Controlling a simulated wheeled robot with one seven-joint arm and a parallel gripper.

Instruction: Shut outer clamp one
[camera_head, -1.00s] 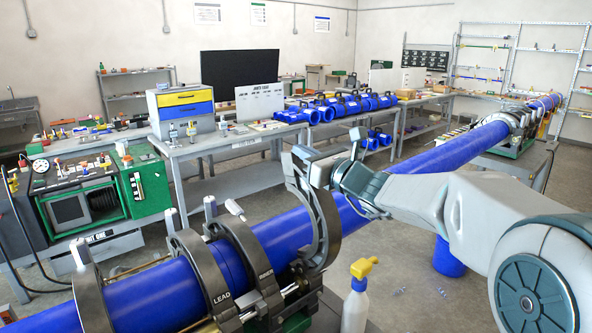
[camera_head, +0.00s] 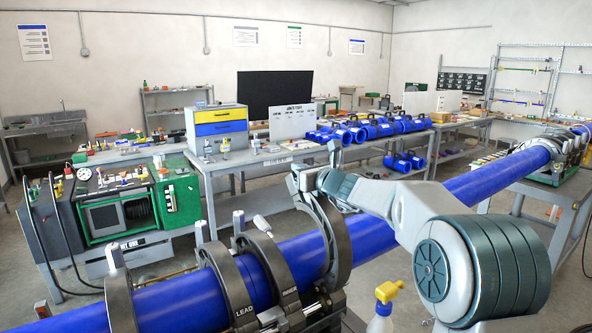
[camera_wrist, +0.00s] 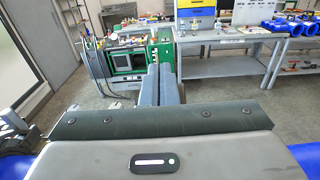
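In the head view, a thick blue pipe (camera_head: 385,228) runs through several dark ring clamps on the near cart. The left clamp (camera_head: 119,300) and the clamp marked LEAD (camera_head: 229,292) sit around it, with another marked clamp beside LEAD. The rightmost clamp (camera_head: 341,245) has its curved upper part standing above the pipe; I cannot tell if it is fully seated. My gripper (camera_wrist: 160,85) has its two fingers together in the wrist view, nothing visible between them. In the head view it is at the top of that rightmost clamp; contact is unclear.
A spray bottle with a yellow head (camera_head: 388,291) stands in front of the pipe, below my arm. A green machine (camera_head: 176,200) stands behind the cart at left. A grey workbench (camera_head: 262,160) with blue fittings is farther back. Open floor lies between.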

